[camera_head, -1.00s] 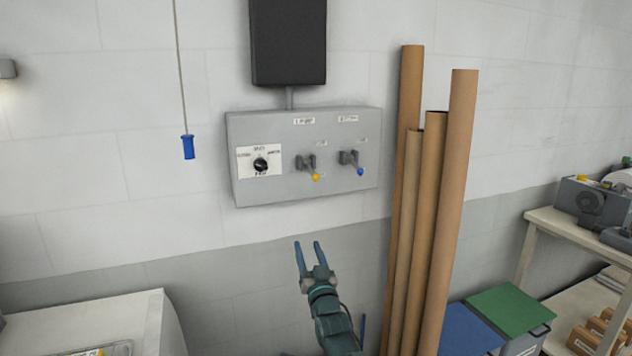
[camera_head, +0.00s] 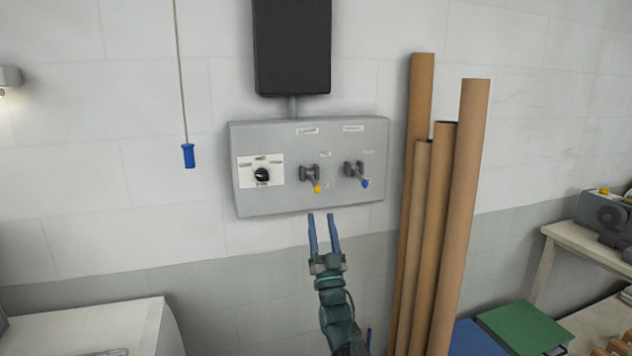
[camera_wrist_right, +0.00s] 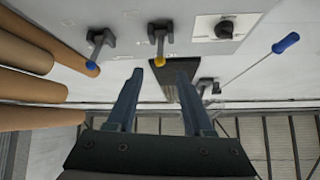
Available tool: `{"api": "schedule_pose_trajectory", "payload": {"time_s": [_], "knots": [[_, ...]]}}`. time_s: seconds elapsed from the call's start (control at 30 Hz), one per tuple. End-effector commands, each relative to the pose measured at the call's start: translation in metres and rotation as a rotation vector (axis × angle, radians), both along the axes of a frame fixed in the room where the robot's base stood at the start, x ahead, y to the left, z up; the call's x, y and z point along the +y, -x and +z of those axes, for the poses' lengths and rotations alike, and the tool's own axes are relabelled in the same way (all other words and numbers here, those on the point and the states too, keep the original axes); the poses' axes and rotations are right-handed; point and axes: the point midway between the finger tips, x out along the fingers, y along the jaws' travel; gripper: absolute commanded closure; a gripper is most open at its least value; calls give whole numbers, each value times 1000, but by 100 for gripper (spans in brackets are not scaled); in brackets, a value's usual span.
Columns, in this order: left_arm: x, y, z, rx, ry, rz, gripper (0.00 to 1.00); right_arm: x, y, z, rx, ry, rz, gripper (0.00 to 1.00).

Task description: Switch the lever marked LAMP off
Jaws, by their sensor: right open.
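A grey control box (camera_head: 240,195) on the wall carries two levers. One lever has a yellow tip (camera_head: 317,188); the lever to its right has a blue tip (camera_head: 365,183). Both handles stick out and slope downward. Small labels sit above them, too small to read, so I cannot tell which says LAMP. My right gripper (camera_head: 322,215) is open and empty, just below the yellow-tipped lever and apart from it. In the right wrist view, the yellow tip (camera_wrist_right: 159,62) shows between the fingers (camera_wrist_right: 160,72), and the blue-tipped lever (camera_wrist_right: 98,45) is to the left. My left gripper is out of view.
A rotary knob (camera_head: 262,175) is on the box's left. Tall cardboard tubes (camera_head: 465,180) stand close on the right. A blue pull handle (camera_head: 188,155) hangs on a cord at left. A black panel (camera_head: 292,45) is above. The wall below the box is clear.

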Motion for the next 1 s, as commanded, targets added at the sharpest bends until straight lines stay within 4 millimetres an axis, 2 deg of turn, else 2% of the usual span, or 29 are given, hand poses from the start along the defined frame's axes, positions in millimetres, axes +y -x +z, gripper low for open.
{"api": "schedule_pose_trajectory", "payload": {"time_s": [0.03,0.4,0.6,0.87,1.0], "knots": [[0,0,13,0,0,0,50,2,-10,13,0,0,0,48],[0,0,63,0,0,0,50,12,-61,63,1,1,-1,48],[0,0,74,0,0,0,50,14,-74,74,1,1,-1,48],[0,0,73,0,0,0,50,14,-75,73,1,0,0,48],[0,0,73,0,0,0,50,14,-75,73,1,0,0,70]]}}
